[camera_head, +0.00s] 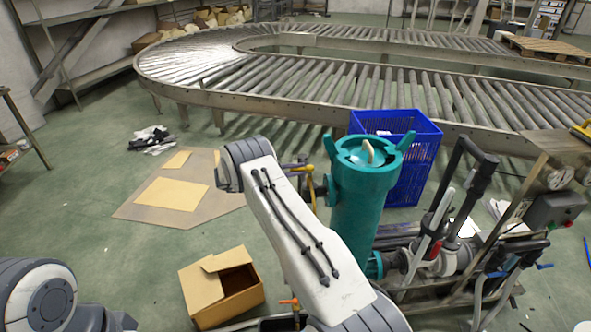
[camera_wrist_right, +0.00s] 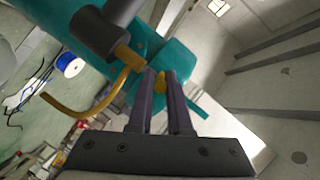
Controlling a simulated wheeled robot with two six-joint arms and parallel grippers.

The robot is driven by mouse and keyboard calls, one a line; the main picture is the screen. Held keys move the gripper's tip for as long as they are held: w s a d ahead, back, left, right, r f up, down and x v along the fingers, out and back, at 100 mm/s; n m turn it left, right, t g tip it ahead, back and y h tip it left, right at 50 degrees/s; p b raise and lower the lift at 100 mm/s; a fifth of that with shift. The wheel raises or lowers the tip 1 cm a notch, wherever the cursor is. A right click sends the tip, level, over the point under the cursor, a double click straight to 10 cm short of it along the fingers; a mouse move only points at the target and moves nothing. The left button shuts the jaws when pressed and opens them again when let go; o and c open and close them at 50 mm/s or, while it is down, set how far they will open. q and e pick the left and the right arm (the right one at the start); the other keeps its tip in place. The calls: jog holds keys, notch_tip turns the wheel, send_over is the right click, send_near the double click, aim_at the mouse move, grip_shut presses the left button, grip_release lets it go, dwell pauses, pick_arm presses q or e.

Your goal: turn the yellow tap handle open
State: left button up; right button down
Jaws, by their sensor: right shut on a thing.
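The yellow tap handle (camera_wrist_right: 160,84) shows between the fingertips of my right gripper (camera_wrist_right: 161,76) in the right wrist view. The fingers are shut on it, and only a small part of it shows. The tap is on the side of a teal upright cylinder (camera_head: 361,205). A curved yellow pipe (camera_wrist_right: 97,109) hangs beside the fingers. In the head view, my right gripper (camera_head: 294,166) reaches the tap from the left, small and partly hidden by my wrist. My left gripper is out of view.
A blue crate (camera_head: 425,150) stands behind the teal cylinder. Pipes and valves (camera_head: 440,255) fill the space to its right. An open cardboard box (camera_head: 205,290) lies on the floor at lower left. A roller conveyor (camera_head: 310,80) crosses behind.

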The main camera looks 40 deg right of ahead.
jog(key=s+n+t+y+b, duration=0.1)
jog(key=n+t+y, duration=0.1)
jog(key=n+t, duration=0.2)
jog(key=s+n+t+y+b, duration=0.1)
jog(key=s+n+t+y, duration=0.1)
jog(key=n+t, duration=0.2)
jog(key=s+n+t+y+b, duration=0.1)
jog(key=s+n+t+y, duration=0.1)
jog(key=n+t, duration=0.3)
jog(key=shift+s+d+f+t, duration=0.1)
jog(key=shift+d+t, duration=0.05)
jog(key=shift+t, duration=0.5)
jog(key=shift+s+d+f+t, duration=0.1)
jog(key=shift+d+t, duration=0.05)
jog(key=shift+t, duration=0.5)
jog(key=y, duration=0.1)
jog(key=n+t+y+b, duration=0.1)
jog(key=n+y, duration=0.1)
jog(key=shift+s+d+r+t, duration=0.1)
jog(key=shift+s+d+t, duration=0.15)
jog(key=shift+d+t, duration=0.1)
jog(key=shift+s+d+r+n+t+y+b, duration=0.15)
jog(key=shift+n+t+y, duration=0.1)
jog(key=shift+n+y, duration=0.4)
jog(key=shift+s+d+f+n+t+y+b, duration=0.1)
jog(key=shift+n+t+y+b, duration=0.1)
jog(key=shift+n+y, duration=0.45)
jog(key=shift+w+r+y, duration=0.1)
jog(key=shift+y, duration=0.2)
